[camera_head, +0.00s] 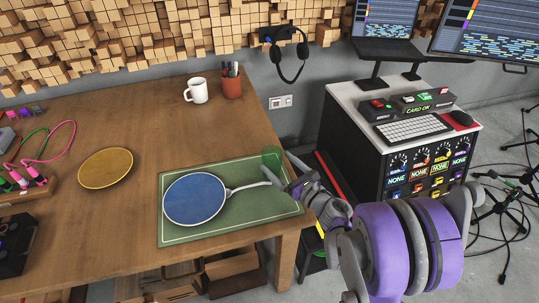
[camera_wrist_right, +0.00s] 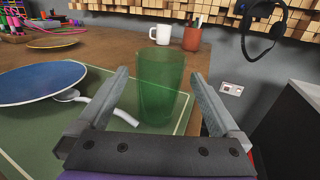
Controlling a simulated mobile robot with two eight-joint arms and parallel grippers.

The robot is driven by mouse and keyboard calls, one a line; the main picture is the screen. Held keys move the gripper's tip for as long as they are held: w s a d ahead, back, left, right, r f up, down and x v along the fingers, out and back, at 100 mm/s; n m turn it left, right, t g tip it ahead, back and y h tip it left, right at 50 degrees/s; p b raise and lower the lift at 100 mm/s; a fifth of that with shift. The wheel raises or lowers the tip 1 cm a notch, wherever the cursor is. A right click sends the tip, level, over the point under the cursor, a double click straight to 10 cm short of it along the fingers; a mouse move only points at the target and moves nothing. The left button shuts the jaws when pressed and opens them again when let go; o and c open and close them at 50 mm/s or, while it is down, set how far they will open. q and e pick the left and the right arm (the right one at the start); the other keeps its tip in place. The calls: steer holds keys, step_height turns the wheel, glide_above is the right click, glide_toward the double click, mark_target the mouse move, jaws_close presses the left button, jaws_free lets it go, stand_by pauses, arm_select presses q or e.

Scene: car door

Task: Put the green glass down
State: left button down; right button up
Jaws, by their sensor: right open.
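The green glass (camera_head: 271,156) is see-through and upright at the far right corner of the green mat (camera_head: 240,214); it appears to stand on the mat. In the right wrist view the glass (camera_wrist_right: 160,88) is centred ahead of my right gripper (camera_wrist_right: 158,76), between the lines of its two fingers. The fingers are spread wide, with a visible gap on each side of the glass. In the head view my right gripper (camera_head: 287,177) is at the table's right edge, just in front of the glass. My left gripper is not in view.
A white mug (camera_head: 197,91) and a reddish pen cup (camera_head: 232,86) stand behind. A yellow plate (camera_head: 106,168) lies left. Bare wood lies between.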

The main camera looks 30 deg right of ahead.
steer(key=s, duration=0.5)
steer(key=shift+d, duration=0.35)
